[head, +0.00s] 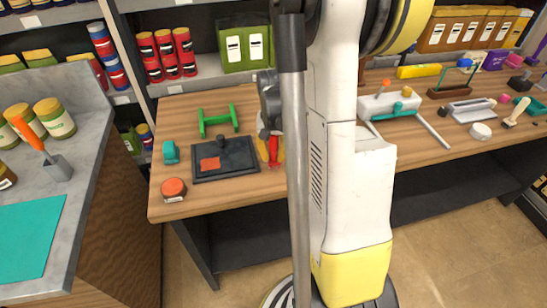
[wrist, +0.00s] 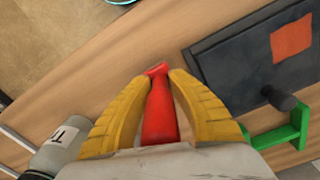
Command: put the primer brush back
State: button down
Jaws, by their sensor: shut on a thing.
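My gripper (wrist: 158,82) has yellow fingers shut on a red tapered piece (wrist: 159,112) with a flared end, seen between the fingertips in the wrist view. It may be the primer brush; no bristles show and its lower part is hidden by my gripper. In the head view my gripper (head: 270,148) is over the wooden bench, just right of a dark flat tray (head: 240,166), with red showing at the fingers. I cannot tell if the red piece touches the bench.
A green stand (head: 218,120) is behind the tray. A teal piece (head: 171,152) and an orange-topped round tin (head: 174,190) lie left of it. A grey can (wrist: 58,148) shows in the wrist view. A tool with an orange handle (head: 30,135) is on the left counter.

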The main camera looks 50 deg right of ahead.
jog(key=c, duration=1.3)
grip_release()
notch_tip(320, 180, up, 12)
jog(key=p, duration=0.4)
jog(key=shift+s+a+r, duration=0.1)
jog(key=shift+a+r, duration=0.05)
jog(key=shift+r, duration=0.05)
jog(key=shift+s+a+r+n+t, duration=0.9)
jog(key=shift+a+r+n+t, duration=0.55)
jog(key=shift+a, duration=2.75)
jog(key=shift+s+a+r+n+t, duration=1.05)
jog(key=shift+a+n, duration=0.85)
jog(key=shift+a, duration=2.3)
jog(key=shift+s+a+r+n+t, duration=0.9)
jog(key=shift+a+r+n, duration=0.7)
jog(key=shift+a, duration=2.6)
jog(key=shift+w+f, duration=0.1)
jog(key=shift+w, duration=0.05)
